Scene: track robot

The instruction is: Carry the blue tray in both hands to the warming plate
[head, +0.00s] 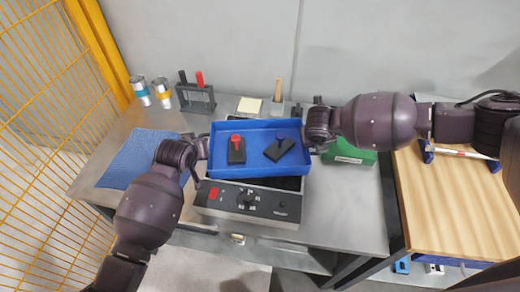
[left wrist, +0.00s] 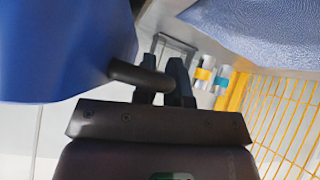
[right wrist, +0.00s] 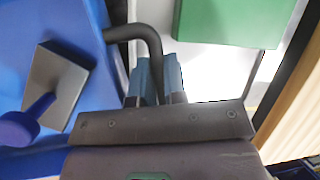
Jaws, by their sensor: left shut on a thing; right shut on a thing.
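The blue tray (head: 258,172) is over the warming plate (head: 248,205), a grey box with a dial and a red switch on its front. I cannot tell whether the tray touches it. Two dark blocks lie in the tray, one with a red knob (head: 236,150) and one with a blue knob (head: 279,150). My left gripper (head: 203,148) is shut on the tray's left handle, which shows dark in the left wrist view (left wrist: 140,75). My right gripper (head: 308,140) is shut on the right handle, seen in the right wrist view (right wrist: 135,33).
A blue cloth (head: 140,160) lies left on the grey table (head: 345,215). Two cans (head: 150,92) and a rack (head: 197,97) stand at the back left. A green box (head: 349,153) is close right of the tray. A wooden-topped bench (head: 455,205) stands at right, a yellow fence (head: 50,120) at left.

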